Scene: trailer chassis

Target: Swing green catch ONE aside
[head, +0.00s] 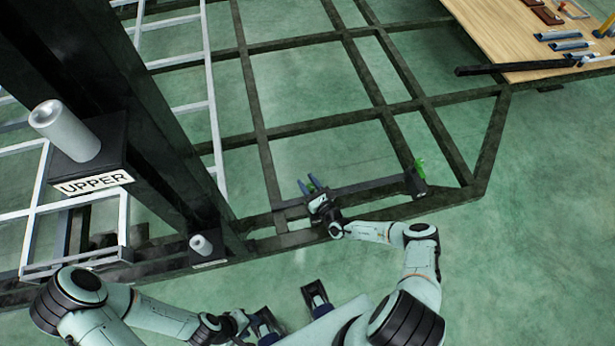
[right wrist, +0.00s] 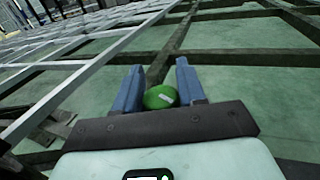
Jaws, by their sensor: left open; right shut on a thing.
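One green catch (right wrist: 160,97) shows as a rounded green end between the two blue fingers of my right gripper (right wrist: 160,90) in the right wrist view. In the head view my right gripper (head: 313,183) is at the left end of a short dark bar on the chassis frame, with a bit of green between its fingers. It is shut on this catch. A second green catch (head: 420,168) stands at the bar's right end, apart from both grippers. No number is readable on either catch. My left gripper (head: 268,322) is open and empty at the bottom, away from the frame.
The dark chassis frame (head: 300,129) spans the middle over a green floor. A thick dark post with a block labelled UPPER (head: 95,184) and a grey cylinder (head: 65,130) rises at left. A wooden board (head: 500,40) with tools is at upper right. Floor at lower right is clear.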

